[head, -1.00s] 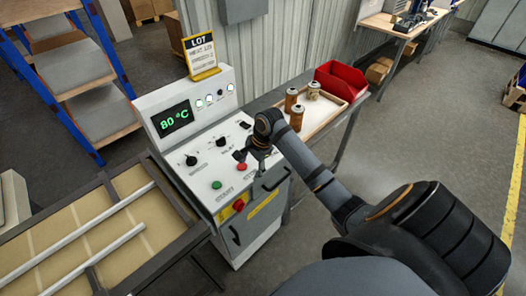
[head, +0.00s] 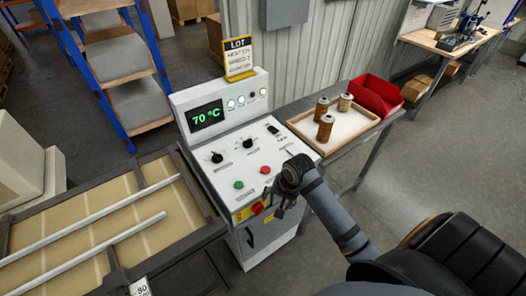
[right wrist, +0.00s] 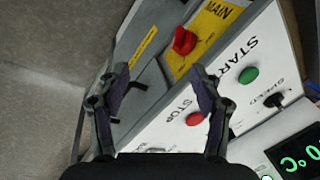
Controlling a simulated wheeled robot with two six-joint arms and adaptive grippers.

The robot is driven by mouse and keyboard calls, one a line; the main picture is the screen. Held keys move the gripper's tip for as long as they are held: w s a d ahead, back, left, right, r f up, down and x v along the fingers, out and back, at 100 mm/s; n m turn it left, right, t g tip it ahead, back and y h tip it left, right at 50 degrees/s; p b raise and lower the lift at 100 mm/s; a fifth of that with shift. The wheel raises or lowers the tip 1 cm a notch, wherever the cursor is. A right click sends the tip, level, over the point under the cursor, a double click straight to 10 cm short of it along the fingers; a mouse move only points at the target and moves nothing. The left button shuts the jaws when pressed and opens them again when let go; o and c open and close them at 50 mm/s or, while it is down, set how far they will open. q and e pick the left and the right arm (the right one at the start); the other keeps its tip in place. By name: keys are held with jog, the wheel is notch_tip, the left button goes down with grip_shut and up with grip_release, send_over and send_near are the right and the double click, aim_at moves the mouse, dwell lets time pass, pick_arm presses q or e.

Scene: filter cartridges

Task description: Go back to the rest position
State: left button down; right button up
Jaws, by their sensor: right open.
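My right gripper (head: 283,203) hangs in front of the control panel's front right edge, below the red stop button (head: 265,170). In the right wrist view its two fingers (right wrist: 160,95) are spread with nothing between them. The white control cabinet (head: 245,145) has a green start button (head: 238,185), black knobs and a red main switch (head: 257,208). Its display (head: 207,116) reads 70 °C. In the right wrist view the main switch (right wrist: 184,41) and stop button (right wrist: 194,119) lie beyond the fingers, apart from them. My left gripper is not in view.
A conveyor frame (head: 120,265) stands left. A blue rack (head: 115,70) is behind. Floor at right (head: 450,150) is clear.

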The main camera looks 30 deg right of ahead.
jog(key=s+d+f+n+h+b, duration=0.1)
jog(key=s+d+f+b, duration=0.15)
jog(key=f, duration=1.05)
jog(key=s+d+f+n+b, duration=0.15)
jog(key=s+f, duration=0.25)
jog(key=f, duration=1)
jog(key=s+f+n, duration=0.3)
jog(key=s+f, duration=0.6)
jog(key=s, duration=0.3)
jog(key=s+a+f+n+g+h+b, duration=0.1)
jog(key=s+f+n, duration=0.3)
jog(key=s+f, duration=0.6)
jog(key=s, duration=0.3)
jog(key=shift+s+g, duration=0.3)
